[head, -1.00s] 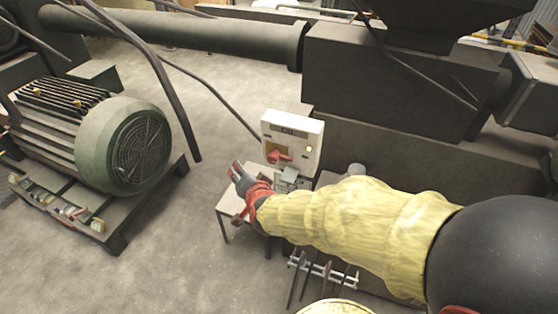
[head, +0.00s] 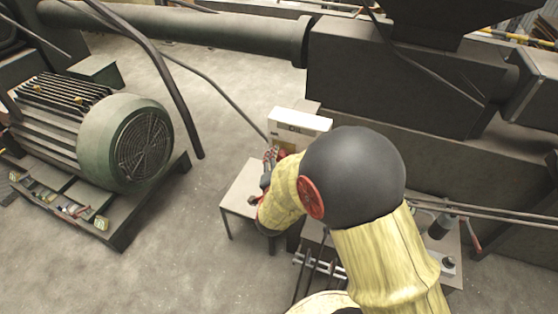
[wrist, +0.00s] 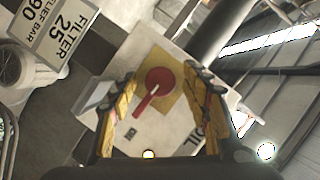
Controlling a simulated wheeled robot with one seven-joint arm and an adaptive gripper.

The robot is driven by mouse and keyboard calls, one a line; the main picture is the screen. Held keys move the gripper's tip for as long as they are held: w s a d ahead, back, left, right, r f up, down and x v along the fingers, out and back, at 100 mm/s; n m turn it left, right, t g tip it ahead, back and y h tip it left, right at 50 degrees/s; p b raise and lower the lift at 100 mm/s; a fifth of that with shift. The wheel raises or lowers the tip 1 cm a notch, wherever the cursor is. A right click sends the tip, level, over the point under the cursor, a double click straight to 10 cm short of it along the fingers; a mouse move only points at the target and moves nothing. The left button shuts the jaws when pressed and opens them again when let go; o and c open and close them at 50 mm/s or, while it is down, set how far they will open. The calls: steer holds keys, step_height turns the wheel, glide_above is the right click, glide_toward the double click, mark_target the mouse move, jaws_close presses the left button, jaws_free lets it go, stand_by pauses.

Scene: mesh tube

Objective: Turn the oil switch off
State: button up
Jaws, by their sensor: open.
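The oil switch box (head: 300,121) is a pale box with "OIL" lettering on its top part, seen in the head view with its lower front hidden behind my arm. In the wrist view, the box face (wrist: 133,58) shows a red rotary switch (wrist: 159,82) on a yellow plate, its handle slanting down and left in the picture. My gripper (wrist: 160,105) is open, with one yellow finger on each side of the switch in the picture; I see no contact. In the head view my gripper (head: 270,160) is in front of the box, partly hidden by my wrist.
A small pale table (head: 240,190) stands below the box. A large green motor (head: 125,145) is at left, and dark machinery (head: 400,80) stands behind. Floor between motor and table is clear.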

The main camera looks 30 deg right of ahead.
steer(key=shift+w+d+f, duration=0.15)
steer(key=shift+w+d, duration=0.2)
steer(key=shift+w, duration=0.1)
steer(key=c, duration=0.4)
steer(key=c, duration=0.7)
steer(key=shift+c, duration=0.4)
